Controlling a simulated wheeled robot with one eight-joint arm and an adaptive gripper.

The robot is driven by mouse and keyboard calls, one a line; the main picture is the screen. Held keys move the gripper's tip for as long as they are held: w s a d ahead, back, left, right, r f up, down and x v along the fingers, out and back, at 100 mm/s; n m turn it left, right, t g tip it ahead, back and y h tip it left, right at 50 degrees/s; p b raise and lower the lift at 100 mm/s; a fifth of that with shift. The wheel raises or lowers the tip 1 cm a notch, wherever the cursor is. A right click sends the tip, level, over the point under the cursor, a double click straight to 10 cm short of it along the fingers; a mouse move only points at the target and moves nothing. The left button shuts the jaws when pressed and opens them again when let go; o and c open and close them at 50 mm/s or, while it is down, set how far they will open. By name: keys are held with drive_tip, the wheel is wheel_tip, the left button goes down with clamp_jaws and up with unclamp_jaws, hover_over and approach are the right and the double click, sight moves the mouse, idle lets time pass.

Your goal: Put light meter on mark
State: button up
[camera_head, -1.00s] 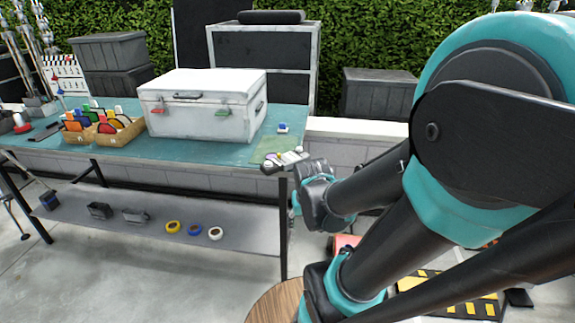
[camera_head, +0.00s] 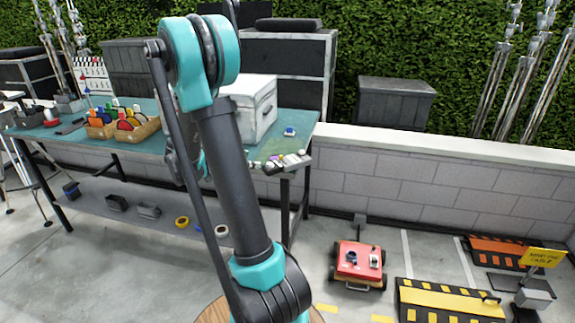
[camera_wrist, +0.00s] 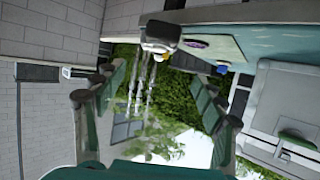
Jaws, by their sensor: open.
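My gripper (camera_wrist: 158,76) is open in the wrist view, with nothing between its fingers. In the head view it is mostly hidden behind my arm, in front of the workbench. A small white and blue object (camera_head: 290,132) sits near the right end of the teal bench top (camera_head: 300,119); it may be the light meter, but it is too small to tell. It seems to show in the wrist view as a blue spot (camera_wrist: 222,69). A pale green mat with a purple patch (camera_wrist: 196,43) lies at the bench corner. I cannot tell which thing is the mark.
Grey and white pieces (camera_head: 292,162) lie at the bench's right corner. A white case (camera_head: 262,105) stands behind my arm. Wooden trays (camera_head: 100,131) hold coloured tools. A red cart (camera_head: 358,266) and striped ramps (camera_head: 450,302) are on the floor at right.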

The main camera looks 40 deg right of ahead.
sight(284, 162)
drive_tip(key=x, duration=1.7)
drive_tip(key=shift+s+d+r, duration=0.1)
drive_tip(key=shift+s+d, duration=0.05)
drive_tip(key=shift+c, duration=0.4)
drive_tip(key=c, duration=1.1)
drive_tip(key=shift+r, duration=0.15)
drive_tip(key=shift+c, duration=0.3)
